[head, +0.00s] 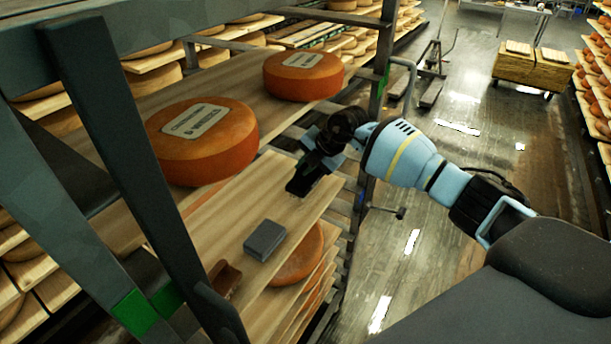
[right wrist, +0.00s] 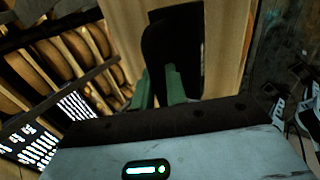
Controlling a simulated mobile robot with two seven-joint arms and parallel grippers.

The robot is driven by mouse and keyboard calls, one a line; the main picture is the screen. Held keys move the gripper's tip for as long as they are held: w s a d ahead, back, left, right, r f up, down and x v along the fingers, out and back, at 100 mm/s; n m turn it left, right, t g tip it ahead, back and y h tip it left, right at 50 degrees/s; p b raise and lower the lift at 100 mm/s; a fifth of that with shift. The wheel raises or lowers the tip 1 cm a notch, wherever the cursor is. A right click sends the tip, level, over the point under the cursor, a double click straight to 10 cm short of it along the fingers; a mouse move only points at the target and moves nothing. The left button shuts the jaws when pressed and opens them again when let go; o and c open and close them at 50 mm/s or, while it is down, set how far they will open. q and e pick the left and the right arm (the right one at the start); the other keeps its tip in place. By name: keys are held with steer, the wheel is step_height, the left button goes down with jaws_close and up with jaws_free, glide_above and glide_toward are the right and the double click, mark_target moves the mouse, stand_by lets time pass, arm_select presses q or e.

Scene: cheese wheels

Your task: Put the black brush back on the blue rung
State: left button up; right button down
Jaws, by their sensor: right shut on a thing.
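My right gripper (head: 312,168) reaches in from the right over the near wooden shelf board. It is shut on a dark object that looks like the black brush (head: 299,186). In the right wrist view, the black brush (right wrist: 187,45) shows as a dark shape at the green fingers of the right gripper (right wrist: 170,85), above pale wood. Its bristles cannot be made out. A small blue mark (head: 360,199) shows on the rack just right of the gripper; whether it is the blue rung I cannot tell. My left gripper is not in view.
Two orange cheese wheels (head: 203,140) (head: 303,75) sit on the upper board. A grey block (head: 265,240) and a brown object (head: 224,277) lie on the near board (head: 222,220). A dark rack post (head: 135,160) stands at left. The aisle floor is open at right.

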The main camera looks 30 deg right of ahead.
mark_target(305, 177)
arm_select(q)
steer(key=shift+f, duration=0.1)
arm_select(e)
steer(key=shift+f, duration=1.7)
steer(key=shift+f, duration=0.15)
steer(key=c, duration=1.4)
jaws_free()
